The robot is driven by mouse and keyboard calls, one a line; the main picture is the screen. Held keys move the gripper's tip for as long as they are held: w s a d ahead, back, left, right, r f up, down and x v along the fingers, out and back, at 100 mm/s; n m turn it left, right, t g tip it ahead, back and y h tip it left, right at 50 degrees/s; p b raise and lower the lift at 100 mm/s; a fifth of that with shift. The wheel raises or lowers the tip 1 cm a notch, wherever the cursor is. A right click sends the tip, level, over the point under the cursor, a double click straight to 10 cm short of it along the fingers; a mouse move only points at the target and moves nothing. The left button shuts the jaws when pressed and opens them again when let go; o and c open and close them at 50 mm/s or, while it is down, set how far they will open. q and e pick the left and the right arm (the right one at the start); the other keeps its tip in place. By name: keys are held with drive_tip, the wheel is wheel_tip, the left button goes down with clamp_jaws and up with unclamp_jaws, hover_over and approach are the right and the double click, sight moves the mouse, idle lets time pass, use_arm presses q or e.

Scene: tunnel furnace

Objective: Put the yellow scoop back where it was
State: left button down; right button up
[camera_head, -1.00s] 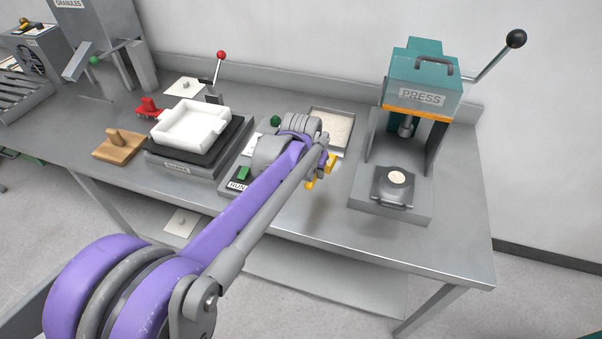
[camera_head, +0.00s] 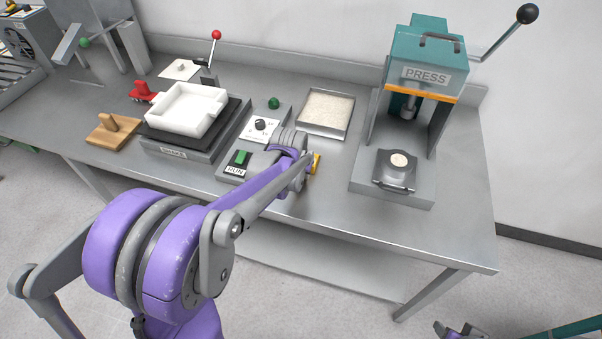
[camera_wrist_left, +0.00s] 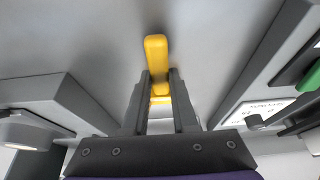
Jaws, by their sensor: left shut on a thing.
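My left gripper (camera_head: 309,165) is over the front part of the table, between the RUN control box and the press. It is shut on the yellow scoop (camera_head: 316,162), of which only a small part shows beside the fingers in the head view. In the left wrist view, the scoop's yellow handle (camera_wrist_left: 155,55) sticks out beyond the two grey fingers (camera_wrist_left: 158,88).
A tray of pale granules (camera_head: 325,92) lies behind the gripper. The teal press (camera_head: 428,60) stands to the right, with a dark mould (camera_head: 396,172) on its base. The RUN control box (camera_head: 237,170) and a white mould (camera_head: 187,108) are to the left. The front table strip is clear.

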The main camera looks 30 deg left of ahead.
use_arm(q)
drive_tip(key=shift+f, duration=0.2)
drive_tip(key=c, duration=0.7)
unclamp_jaws()
drive_tip(key=shift+r, duration=0.1)
drive_tip(key=shift+r, duration=0.25)
drive_tip(key=a+p+v, duration=0.1)
drive_tip(key=v, duration=1)
drive_tip(key=s+d+f+m, duration=0.1)
drive_tip(key=s+d+f, duration=0.1)
drive_tip(key=s+d, duration=0.4)
drive_tip(key=s+d+f+m+t+h, duration=0.1)
drive_tip(key=s+d+f, duration=0.2)
drive_tip(key=s+d, duration=0.3)
drive_tip(key=s, duration=0.5)
drive_tip(key=shift+d+f+m, duration=0.25)
drive_tip(key=shift+m, duration=0.15)
